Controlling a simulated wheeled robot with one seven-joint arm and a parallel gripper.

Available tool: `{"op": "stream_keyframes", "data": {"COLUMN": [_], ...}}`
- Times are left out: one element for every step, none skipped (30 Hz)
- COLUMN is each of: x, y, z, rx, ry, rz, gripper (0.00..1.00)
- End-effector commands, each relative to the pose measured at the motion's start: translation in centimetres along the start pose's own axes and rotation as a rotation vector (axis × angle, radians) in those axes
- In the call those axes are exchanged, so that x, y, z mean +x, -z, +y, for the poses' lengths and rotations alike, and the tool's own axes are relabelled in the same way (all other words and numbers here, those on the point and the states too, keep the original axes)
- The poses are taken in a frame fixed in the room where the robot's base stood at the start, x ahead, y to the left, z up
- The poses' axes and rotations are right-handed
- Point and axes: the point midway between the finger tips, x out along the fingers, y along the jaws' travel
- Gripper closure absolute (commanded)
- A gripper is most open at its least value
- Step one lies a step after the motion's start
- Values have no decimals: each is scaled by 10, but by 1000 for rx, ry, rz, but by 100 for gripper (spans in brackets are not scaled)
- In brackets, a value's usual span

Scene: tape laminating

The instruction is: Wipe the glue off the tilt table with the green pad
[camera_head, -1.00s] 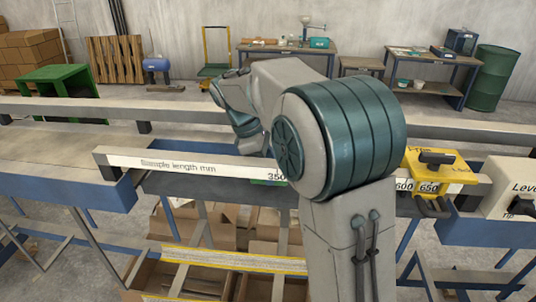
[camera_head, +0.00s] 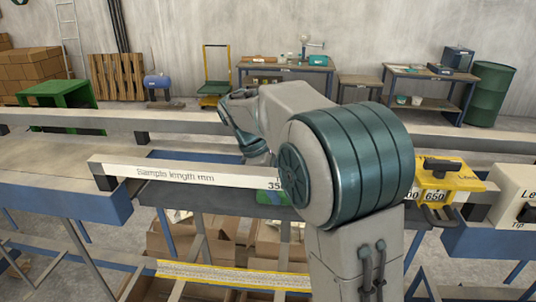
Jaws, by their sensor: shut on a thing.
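My arm reaches away from me over the middle of the long bench, and its far end goes down behind the ruler bar (camera_head: 215,177). My gripper is hidden there, so the pad's hold cannot be seen. A small green patch (camera_head: 272,197) shows under the bar near the "35" mark; I cannot tell whether it is the green pad. What seems to be the tilt table (camera_head: 180,194) is the middle section, its dark front edge and some blue visible behind the bar. No glue can be made out.
A yellow lock clamp (camera_head: 447,183) sits on the bar right of my arm. A white box (camera_head: 512,190) marked "Level" and "Tip" stands at the far right. A rail (camera_head: 90,123) runs behind the bench. Cardboard boxes (camera_head: 170,240) lie below.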

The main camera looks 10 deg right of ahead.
Motion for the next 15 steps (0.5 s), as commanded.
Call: {"op": "stream_keyframes", "data": {"x": [-3, -4, -4, -5, -5, -10, -12, -19, -26, -27, -29, -32, -34, -37, -40], "y": [3, 5, 7, 9, 10, 8, 6, 2, -2, -3, -4, -6, -8, -9, -10], "z": [-1, -1, -2, -2, -2, -2, -2, -1, -1, -1, -1, -1, -1, 0, 0], "rx": [-1, 0, 3, 5, 6, 9, 10, 13, 15, 15, 16, 17, 18, 18, 18], "ry": [0, 1, 2, 2, 3, 3, 4, 2, 3, 6, 7, 7, 7, 7, 7], "rz": [0, 0, 0, 0, 0, 0, 0, 2, 2, 0, 0, 0, 0, 0, 0], "gripper": [64, 64, 64, 64, 64, 64, 64, 64, 64, 64, 64, 64, 64, 64, 64]}}
